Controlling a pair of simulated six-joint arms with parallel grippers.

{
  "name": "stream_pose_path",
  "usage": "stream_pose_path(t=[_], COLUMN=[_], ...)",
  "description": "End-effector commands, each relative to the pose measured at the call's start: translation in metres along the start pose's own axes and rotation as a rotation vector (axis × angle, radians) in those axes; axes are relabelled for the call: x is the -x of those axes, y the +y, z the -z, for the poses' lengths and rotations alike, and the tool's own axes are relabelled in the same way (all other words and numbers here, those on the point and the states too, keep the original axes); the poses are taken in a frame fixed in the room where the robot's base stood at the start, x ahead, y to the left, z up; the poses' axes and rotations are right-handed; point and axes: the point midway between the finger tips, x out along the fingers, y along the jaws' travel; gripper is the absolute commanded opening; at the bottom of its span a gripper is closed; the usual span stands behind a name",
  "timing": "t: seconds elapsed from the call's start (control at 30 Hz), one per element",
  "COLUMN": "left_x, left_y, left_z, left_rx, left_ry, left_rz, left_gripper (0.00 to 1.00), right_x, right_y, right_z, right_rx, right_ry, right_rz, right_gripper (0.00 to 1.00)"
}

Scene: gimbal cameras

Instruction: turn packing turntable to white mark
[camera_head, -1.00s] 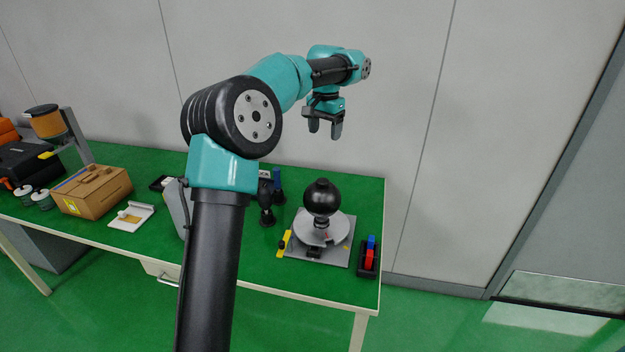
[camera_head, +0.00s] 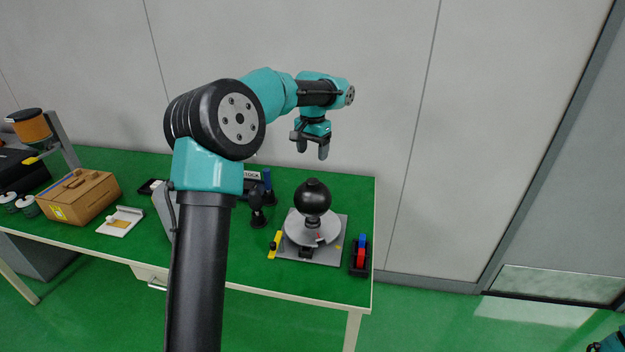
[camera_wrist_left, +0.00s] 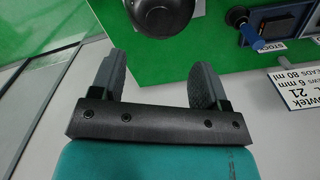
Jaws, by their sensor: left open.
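The packing turntable (camera_head: 298,232) is a light grey disc on a grey square plate (camera_head: 328,256) near the right end of the green table. A black ball with a small knob (camera_head: 312,197) sits over the disc and hides part of it. A small red mark shows on the disc; I cannot make out a white mark. My left gripper (camera_head: 311,152) is open and empty, in the air above and behind the ball. In the left wrist view its two fingers (camera_wrist_left: 158,82) are spread apart, and the dark ball (camera_wrist_left: 162,14) shows beyond them at the top edge. My right gripper is not seen.
A black holder with blue and red pieces (camera_head: 360,256) stands right of the plate. A yellow piece (camera_head: 275,244) lies at the plate's left. A black stand (camera_head: 257,205) and a cardboard box (camera_head: 80,196) are farther left. The wall is behind the table.

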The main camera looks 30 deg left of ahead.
Motion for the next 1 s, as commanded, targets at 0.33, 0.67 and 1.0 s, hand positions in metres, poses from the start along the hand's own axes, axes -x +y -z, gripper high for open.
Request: stream_pose_path(t=[0.33,0.67,1.0], left_x=[-0.061,-0.101,-0.105], left_y=[0.000,0.000,0.000], left_z=[0.000,0.000,0.000], left_rx=[0.000,0.001,0.001], left_ry=[-0.004,-0.002,0.000], left_rz=[0.000,0.000,0.000], left_gripper=[0.69,0.69,0.69], right_x=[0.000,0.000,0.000], right_y=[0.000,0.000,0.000], right_z=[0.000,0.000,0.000], right_rx=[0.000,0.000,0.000], right_ry=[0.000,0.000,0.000], right_rz=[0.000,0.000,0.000], right_gripper=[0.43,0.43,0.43])
